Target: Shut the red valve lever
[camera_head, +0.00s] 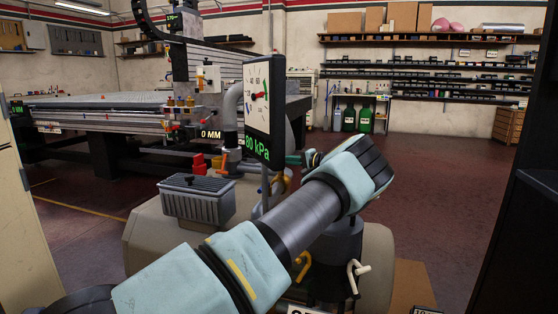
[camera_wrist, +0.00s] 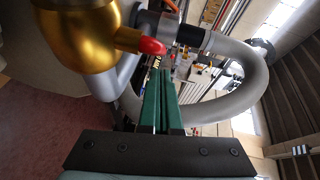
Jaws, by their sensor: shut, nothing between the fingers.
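My gripper (camera_wrist: 160,73) is shut and empty, its two green fingers side by side. In the head view my gripper (camera_head: 292,160) points left, just right of the gauge panel, which may hide the fingertips. A red-tipped part (camera_wrist: 152,46), likely the red valve lever, shows just above the fingertips in the wrist view. It joins a rounded brass body (camera_wrist: 85,35). I cannot tell whether the fingers touch it. In the head view red parts (camera_head: 198,162) show left of the gauge; I cannot tell whether one is the lever.
A gauge panel (camera_head: 263,110) reading 80 kPa stands close to my gripper. A thick grey hose (camera_wrist: 255,90) curves on the right in the wrist view. A ribbed grey box (camera_head: 197,199) sits on the beige tank (camera_head: 150,240). Floor at right is clear.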

